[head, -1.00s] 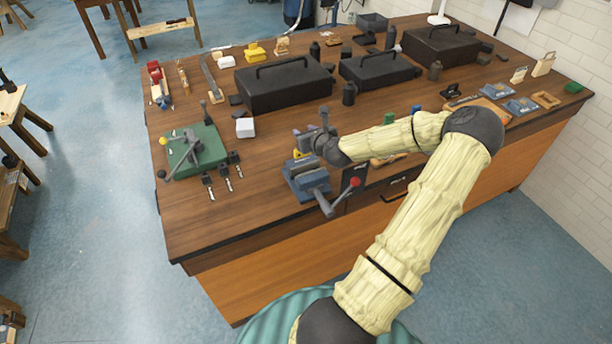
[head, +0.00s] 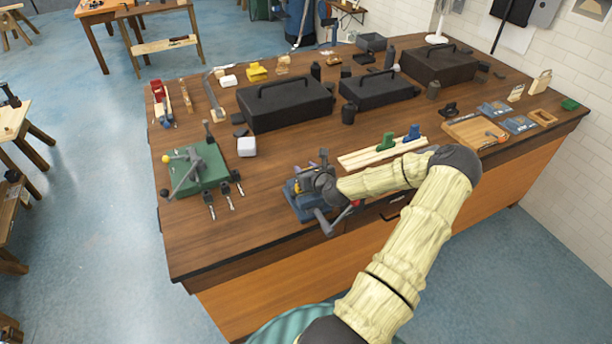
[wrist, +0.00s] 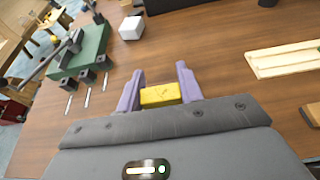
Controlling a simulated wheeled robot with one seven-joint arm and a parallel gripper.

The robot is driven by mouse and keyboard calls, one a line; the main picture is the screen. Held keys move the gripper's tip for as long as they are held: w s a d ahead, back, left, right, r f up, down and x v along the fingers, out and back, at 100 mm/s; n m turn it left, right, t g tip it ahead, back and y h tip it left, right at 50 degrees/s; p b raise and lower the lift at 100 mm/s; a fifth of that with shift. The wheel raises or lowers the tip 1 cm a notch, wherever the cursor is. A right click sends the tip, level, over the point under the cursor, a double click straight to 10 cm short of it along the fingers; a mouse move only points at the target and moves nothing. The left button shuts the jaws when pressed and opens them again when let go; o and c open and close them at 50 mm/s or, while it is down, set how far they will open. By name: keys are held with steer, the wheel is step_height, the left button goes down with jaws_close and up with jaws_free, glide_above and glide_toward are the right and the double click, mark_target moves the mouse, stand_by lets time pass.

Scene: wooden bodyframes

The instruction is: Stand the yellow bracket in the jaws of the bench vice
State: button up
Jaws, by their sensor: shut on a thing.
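The yellow bracket (wrist: 160,95) sits between the two purple fingers of my gripper (wrist: 160,80) in the wrist view, and the gripper is shut on it. In the head view my gripper (head: 305,170) is right over the blue bench vice (head: 303,208), near its jaws. Only a small yellow patch of the bracket (head: 297,185) shows there. My wrist hides much of the vice's jaws, so I cannot tell whether the bracket is between them or just above. The vice does not show clearly in the wrist view.
A green fixture (head: 203,170) with a lever and several small dark tools stand left of the vice. A white block (head: 247,147) is behind. Pale wooden strips (head: 372,153) lie to the right. Black toolboxes (head: 285,105) fill the back.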

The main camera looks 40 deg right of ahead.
steer(key=shift+f+p, duration=0.4)
steer(key=shift+f, duration=1.2)
steer(key=shift+f, duration=0.15)
steer(key=o, duration=1.1)
steer(key=b+v, duration=0.3)
steer(key=v, duration=0.9)
